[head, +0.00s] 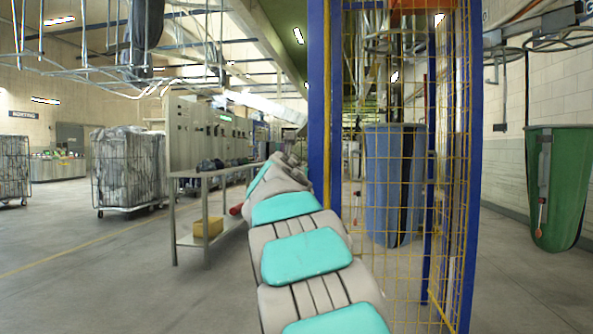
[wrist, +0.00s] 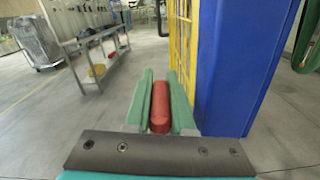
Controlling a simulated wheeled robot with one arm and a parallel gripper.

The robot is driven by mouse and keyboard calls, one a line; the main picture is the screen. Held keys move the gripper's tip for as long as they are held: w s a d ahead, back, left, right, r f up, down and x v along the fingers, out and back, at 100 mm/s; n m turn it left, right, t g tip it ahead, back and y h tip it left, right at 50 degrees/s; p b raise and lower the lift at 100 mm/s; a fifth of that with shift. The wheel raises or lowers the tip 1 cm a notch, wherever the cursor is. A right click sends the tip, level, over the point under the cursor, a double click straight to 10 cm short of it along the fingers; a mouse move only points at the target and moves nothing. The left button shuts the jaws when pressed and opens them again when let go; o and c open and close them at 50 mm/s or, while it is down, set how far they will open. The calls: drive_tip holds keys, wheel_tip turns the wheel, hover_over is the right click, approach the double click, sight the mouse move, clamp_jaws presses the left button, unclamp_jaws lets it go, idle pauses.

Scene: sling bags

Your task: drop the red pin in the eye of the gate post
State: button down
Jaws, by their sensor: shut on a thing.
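The red pin (wrist: 160,108) is between the green fingers of my gripper (wrist: 160,76) in the wrist view, its length running along the fingers. My gripper is shut on it. The blue gate post (wrist: 240,65) stands close on the right of the fingers, with a small gap at floor level in the picture. The post also shows in the head view (head: 317,90), behind my arm. In that view the gripper and the held pin are hidden by my arm. The eye of the post cannot be made out in either view.
Yellow mesh (head: 405,270) lies right of the post, with a blue bag (head: 393,180) behind it. A green bag (head: 556,190) hangs far right. A metal bench (head: 190,174) stands left, with a yellow box (head: 207,228) on its lower shelf.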

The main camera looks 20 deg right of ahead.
drive_tip(key=shift+f, duration=0.3)
drive_tip(key=c, duration=0.7)
unclamp_jaws()
drive_tip(key=shift+b+v, duration=0.3)
drive_tip(key=shift+v, duration=3.6)
drive_tip(key=shift+a, duration=0.1)
